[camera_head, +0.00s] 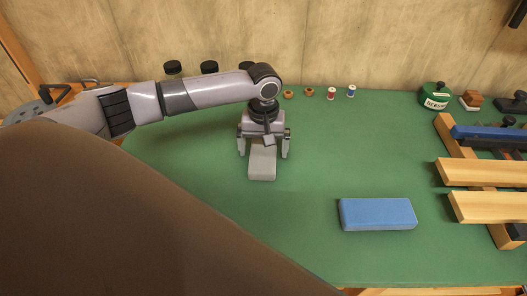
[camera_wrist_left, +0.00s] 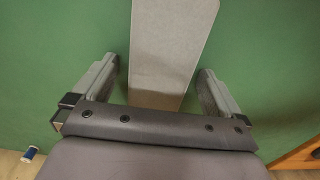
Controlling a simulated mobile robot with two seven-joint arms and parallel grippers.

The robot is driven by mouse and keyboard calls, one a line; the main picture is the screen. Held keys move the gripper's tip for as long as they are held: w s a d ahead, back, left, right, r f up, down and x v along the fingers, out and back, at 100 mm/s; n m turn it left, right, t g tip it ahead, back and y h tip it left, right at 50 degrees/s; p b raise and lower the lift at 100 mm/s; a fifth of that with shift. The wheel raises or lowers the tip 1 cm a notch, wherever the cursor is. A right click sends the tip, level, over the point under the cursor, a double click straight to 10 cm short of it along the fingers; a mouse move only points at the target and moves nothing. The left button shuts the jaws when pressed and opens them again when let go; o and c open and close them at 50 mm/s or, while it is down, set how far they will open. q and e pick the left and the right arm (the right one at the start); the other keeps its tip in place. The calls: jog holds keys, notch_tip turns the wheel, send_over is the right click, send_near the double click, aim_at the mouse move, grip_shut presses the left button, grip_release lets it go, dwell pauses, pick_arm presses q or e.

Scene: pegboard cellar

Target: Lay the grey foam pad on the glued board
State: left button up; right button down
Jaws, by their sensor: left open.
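The grey foam pad (camera_head: 262,164) lies on the green bench top under my left gripper (camera_head: 264,152). The left gripper is open, with one finger on each side of the pad. In the left wrist view the pad (camera_wrist_left: 170,45) runs between the two fingers (camera_wrist_left: 158,75), with green showing between it and each finger. A blue-topped rectangular slab (camera_head: 378,213) lies flat to the right of the pad, apart from it. I cannot tell whether this slab is the glued board. My right gripper is not in view.
A wooden rack with slats (camera_head: 484,173) and a blue bar (camera_head: 490,132) fills the right side. The bench between pad and slab is clear.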

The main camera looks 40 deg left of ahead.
pick_arm(q)
jog(key=shift+f, duration=0.1)
jog(key=shift+c, duration=0.3)
jog(key=c, duration=1.1)
jog(key=shift+c, duration=0.2)
